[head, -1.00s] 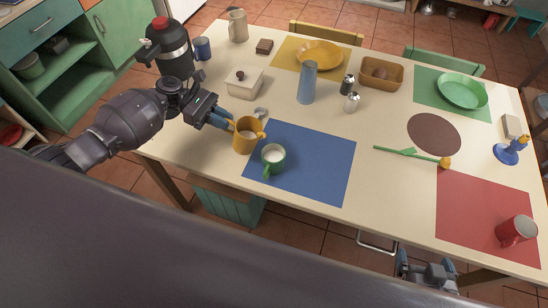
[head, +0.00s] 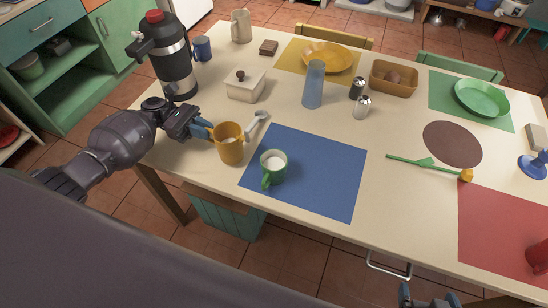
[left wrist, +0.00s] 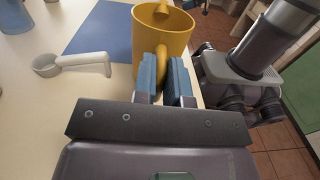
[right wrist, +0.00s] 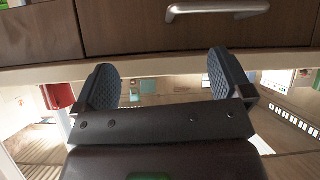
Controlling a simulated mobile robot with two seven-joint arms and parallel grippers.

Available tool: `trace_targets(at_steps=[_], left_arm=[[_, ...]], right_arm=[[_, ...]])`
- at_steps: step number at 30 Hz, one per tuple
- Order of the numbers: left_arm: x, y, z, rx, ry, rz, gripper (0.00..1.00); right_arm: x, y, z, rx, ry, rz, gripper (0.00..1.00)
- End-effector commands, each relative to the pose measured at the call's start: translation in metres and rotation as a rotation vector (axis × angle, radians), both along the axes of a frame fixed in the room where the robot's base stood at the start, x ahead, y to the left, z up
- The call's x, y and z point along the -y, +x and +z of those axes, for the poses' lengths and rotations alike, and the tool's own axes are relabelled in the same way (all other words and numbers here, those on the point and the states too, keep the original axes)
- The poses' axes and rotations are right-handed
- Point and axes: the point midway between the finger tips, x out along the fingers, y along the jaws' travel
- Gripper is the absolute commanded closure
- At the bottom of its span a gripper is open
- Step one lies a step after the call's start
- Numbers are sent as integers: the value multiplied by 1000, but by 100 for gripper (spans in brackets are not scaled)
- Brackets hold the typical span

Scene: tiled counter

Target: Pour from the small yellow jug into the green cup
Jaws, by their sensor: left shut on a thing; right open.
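The small yellow jug (head: 229,146) is upright at the table's near left, left of the blue mat. It also shows in the left wrist view (left wrist: 164,32). My left gripper (head: 208,132) is shut on the jug, its blue fingers at the jug's left side. I cannot tell whether the jug's base touches the table. The green cup (head: 272,168) stands upright on the blue mat (head: 325,178), right of the jug, with something whitish inside. My right gripper (right wrist: 174,82) is open and empty, low by the table's near edge; only its top shows in the head view.
A grey-white spoon (head: 257,123) lies behind the jug. A white lidded box (head: 245,88), a blue tumbler (head: 314,88) and two shakers stand farther back. A dark flask (head: 172,60) stands behind my left arm. A drawer handle (right wrist: 218,10) is above my right gripper.

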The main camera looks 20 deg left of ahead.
Motion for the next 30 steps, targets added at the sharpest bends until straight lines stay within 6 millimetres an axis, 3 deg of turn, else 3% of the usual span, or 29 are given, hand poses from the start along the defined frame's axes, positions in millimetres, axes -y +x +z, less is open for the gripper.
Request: trace_targets(at_steps=[16, 30], left_arm=[[0, 0, 45, 4, 1, 1, 100], [0, 0, 45, 0, 1, 0, 100]], right_arm=[[-1, 3, 38, 34, 9, -14, 3], [-2, 13, 46, 56, 6, -5, 3]])
